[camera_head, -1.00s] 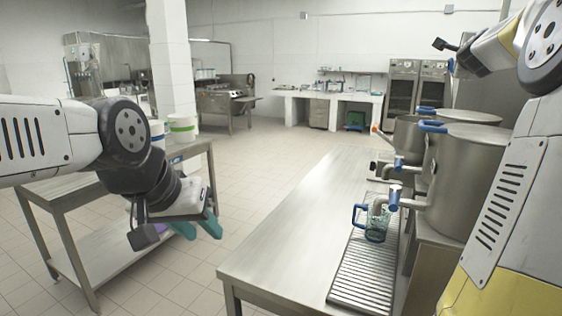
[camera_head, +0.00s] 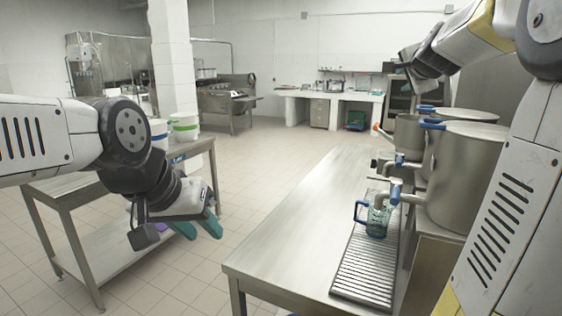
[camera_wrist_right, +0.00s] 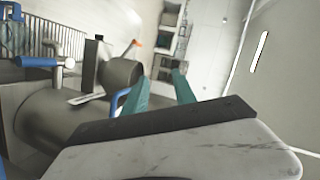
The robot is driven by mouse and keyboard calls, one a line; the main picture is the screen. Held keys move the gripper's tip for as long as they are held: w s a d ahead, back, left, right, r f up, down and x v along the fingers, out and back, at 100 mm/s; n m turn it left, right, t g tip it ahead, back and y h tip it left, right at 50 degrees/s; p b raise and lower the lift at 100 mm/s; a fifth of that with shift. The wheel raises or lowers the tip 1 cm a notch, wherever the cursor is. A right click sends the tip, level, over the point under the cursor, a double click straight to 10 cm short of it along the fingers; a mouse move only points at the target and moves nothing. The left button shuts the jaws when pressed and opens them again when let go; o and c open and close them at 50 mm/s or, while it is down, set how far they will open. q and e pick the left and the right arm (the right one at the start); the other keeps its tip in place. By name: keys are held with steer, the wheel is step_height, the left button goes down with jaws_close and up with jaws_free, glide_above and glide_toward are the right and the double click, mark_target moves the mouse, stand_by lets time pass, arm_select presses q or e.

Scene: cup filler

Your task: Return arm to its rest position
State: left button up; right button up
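My right arm comes in at the upper right of the head view, with its wrist (camera_head: 430,58) raised above the pots; its fingers cannot be made out there. In the right wrist view my right gripper (camera_wrist_right: 159,74) has its two teal fingers apart, with nothing between them. My left gripper (camera_head: 198,228) hangs at the left, beside the side table, its teal fingers apart and empty. A clear glass mug (camera_head: 377,221) with a blue handle stands upright on the drip tray (camera_head: 364,272) under a tap. Both grippers are clear of it.
Large steel pots (camera_head: 462,170) with blue-handled taps stand along the right of the steel counter (camera_head: 290,240). They also show at the left of the right wrist view (camera_wrist_right: 60,115). White tubs (camera_head: 184,127) stand on the side table (camera_head: 75,190). The counter's left part and the middle floor are clear.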

steer(key=s+a+f+n+g+y, duration=0.2)
steer(key=s+a+f+n, duration=0.3)
steer(key=s+a, duration=0.3)
steer(key=s+a+f+n+g+y, duration=0.1)
steer(key=s+a+f+n+g, duration=0.2)
steer(key=s+f, duration=0.6)
steer(key=s+a+f+n+g+y, duration=0.1)
steer(key=s+a+f+n+g, duration=0.2)
steer(key=s+a+f+n, duration=0.5)
steer(key=s+f, duration=0.2)
steer(key=s, duration=0.5)
steer(key=shift+s+g+y, duration=0.3)
steer(key=shift+y, duration=0.1)
